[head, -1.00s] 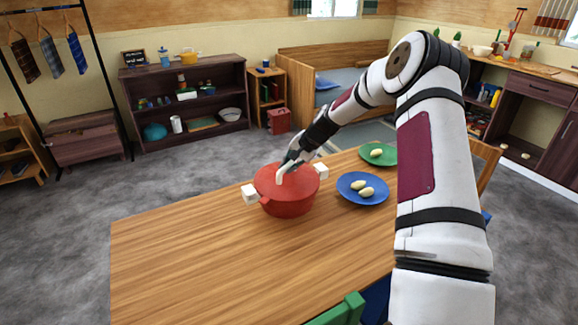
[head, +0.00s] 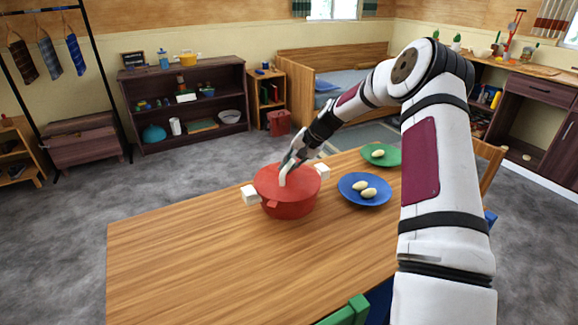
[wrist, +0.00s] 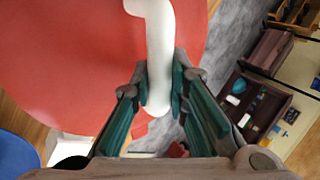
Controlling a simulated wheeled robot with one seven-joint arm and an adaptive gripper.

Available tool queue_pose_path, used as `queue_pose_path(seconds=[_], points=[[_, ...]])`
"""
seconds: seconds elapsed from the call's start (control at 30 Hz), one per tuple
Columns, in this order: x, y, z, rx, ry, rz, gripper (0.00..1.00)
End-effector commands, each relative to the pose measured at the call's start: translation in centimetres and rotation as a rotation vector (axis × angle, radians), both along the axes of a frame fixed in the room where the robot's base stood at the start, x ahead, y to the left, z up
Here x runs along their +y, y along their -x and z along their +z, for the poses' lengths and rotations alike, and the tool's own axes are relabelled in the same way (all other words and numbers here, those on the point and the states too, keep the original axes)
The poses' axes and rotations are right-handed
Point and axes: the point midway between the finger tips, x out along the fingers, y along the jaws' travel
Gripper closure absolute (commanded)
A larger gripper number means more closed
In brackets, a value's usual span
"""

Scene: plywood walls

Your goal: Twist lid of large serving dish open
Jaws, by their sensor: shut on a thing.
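The large serving dish (head: 288,207) is a red pot with white blocky handles, standing on the wooden table. Its red lid (head: 268,181) sits on top and also fills much of the wrist view (wrist: 60,60). A white curved lid handle (head: 285,174) rises from the lid; it also shows in the wrist view (wrist: 158,40). My gripper (wrist: 160,90) is shut on the lid handle, with a finger on each side of it. In the head view my gripper (head: 292,160) reaches down to the lid from the upper right.
A blue plate (head: 352,195) with two pale egg-like items lies right of the dish. A green plate (head: 390,161) with one such item is farther back. The table (head: 200,260) is bare at the front left. A green chair (head: 345,312) is at the front edge.

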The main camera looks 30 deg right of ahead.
Motion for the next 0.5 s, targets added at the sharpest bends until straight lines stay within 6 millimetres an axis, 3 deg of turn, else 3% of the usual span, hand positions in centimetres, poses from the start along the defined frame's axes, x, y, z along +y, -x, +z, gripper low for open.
queue_pose_path(seconds=[0.03,0.07,0.17,0.5], points=[[-0.01,0.05,-0.06,0.002,0.0,0.0,1.0],[-0.01,0.05,-0.06,0.002,0.0,0.0,0.83],[-0.02,0.04,-0.06,0.001,0.0,-0.001,0.61],[-0.09,0.08,0.07,0.001,0.001,-0.001,0.61]])
